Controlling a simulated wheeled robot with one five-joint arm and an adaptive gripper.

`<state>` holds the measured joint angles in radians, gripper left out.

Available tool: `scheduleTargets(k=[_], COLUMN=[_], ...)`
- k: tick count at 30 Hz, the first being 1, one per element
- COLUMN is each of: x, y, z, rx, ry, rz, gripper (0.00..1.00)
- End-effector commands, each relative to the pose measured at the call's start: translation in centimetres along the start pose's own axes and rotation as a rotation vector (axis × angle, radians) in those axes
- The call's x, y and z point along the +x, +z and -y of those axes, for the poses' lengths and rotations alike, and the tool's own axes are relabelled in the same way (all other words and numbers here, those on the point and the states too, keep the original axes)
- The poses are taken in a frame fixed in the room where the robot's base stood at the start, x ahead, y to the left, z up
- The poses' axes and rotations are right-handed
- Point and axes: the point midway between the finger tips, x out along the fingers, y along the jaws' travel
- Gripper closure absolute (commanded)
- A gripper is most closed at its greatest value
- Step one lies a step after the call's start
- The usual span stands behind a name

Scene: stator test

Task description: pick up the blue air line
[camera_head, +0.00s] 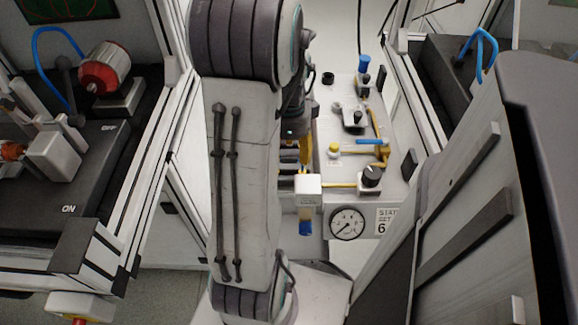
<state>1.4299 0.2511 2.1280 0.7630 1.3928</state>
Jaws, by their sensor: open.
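Blue tubes show in several places, and I cannot tell which is the task's air line. One blue tube (37,45) arches over the left station beside a red and silver motor. Another blue tube (480,43) loops at the upper right. A short straight blue line (366,141) lies on the middle test panel, between yellow fittings. My gripper (292,134) is mostly hidden behind my large pale arm. Only a dark part of it shows at the arm's right edge, left of the panel. Its fingertips cannot be made out, and I see nothing held.
The middle panel (398,196) carries a round gauge (347,223), knobs and yellow pipes. Framed stations flank it, the left one with a black base (90,180) marked ON and OFF. Floor (165,282) shows at the lower left.

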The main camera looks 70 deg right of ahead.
Motion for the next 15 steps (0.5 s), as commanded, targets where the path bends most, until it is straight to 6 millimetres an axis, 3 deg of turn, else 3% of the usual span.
scheduleTargets(k=[6, 15], x=[3.0, 4.0], y=[0.1, 0.1], z=[0.0, 0.1], rx=[-0.001, -0.002], ry=[0.002, -0.001], rz=[0.0, 0.0], gripper=[0.45, 0.45])
